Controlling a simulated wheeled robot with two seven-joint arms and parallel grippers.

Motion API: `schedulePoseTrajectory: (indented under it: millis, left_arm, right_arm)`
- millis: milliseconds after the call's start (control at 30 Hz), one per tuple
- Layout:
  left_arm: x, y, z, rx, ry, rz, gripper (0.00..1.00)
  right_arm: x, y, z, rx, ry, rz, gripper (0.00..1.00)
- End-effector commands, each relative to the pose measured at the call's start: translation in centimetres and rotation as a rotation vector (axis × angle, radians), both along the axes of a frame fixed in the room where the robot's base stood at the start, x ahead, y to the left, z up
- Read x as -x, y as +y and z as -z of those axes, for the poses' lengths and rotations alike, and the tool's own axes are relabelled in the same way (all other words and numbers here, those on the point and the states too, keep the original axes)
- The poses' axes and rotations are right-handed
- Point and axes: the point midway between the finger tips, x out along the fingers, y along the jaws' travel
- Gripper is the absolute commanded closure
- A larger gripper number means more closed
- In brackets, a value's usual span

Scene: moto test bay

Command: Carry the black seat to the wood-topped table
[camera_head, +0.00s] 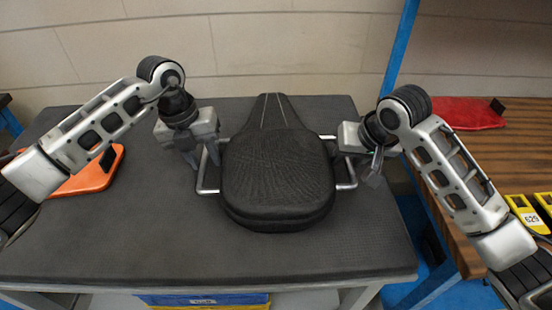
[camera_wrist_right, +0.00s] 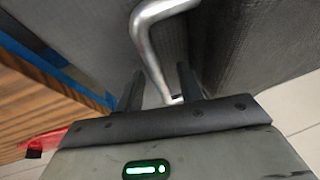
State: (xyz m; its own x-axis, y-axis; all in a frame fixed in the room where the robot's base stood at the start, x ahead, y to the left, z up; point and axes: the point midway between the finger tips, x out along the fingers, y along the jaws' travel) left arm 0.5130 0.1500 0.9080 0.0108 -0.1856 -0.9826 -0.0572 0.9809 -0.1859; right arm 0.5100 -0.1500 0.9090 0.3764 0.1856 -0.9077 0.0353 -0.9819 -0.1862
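The black seat (camera_head: 277,170) lies on a dark grey table (camera_head: 130,240), its narrow end pointing away from me. A bent metal handle (camera_head: 201,178) sticks out on its left side and another handle (camera_head: 349,175) on its right. My left gripper (camera_head: 202,160) points down at the left handle, fingers apart, one on each side of the bar. My right gripper (camera_head: 372,168) is at the right handle. In the right wrist view, its open fingers (camera_wrist_right: 160,88) stand on both sides of the handle bar (camera_wrist_right: 150,50), with gaps visible. The wood-topped table (camera_head: 515,172) stands at the right.
An orange item (camera_head: 92,178) lies on the dark table's left part. On the wood-topped table are a red item (camera_head: 470,113) and yellow items (camera_head: 527,213), one marked 629. A blue post (camera_head: 401,45) rises between the tables. A brick wall stands behind.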

Motion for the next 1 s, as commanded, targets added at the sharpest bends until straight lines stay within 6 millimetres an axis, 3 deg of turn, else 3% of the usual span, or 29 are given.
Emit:
schedulePoseTrajectory:
  millis: [433,567,1000]
  left_arm:
    - [-0.01,-0.18,0.87,0.0,-0.001,0.001,0.66]
    - [-0.01,-0.18,0.86,0.0,-0.001,0.001,1.0]
    - [-0.02,-0.15,0.82,0.0,-0.001,0.0,1.0]
  right_arm:
    - [-0.3,0.18,0.86,0.0,0.001,-0.001,0.62]
    - [-0.3,0.18,0.84,0.0,0.001,-0.001,0.99]
    - [-0.3,0.17,0.79,0.0,0.0,-0.001,1.0]
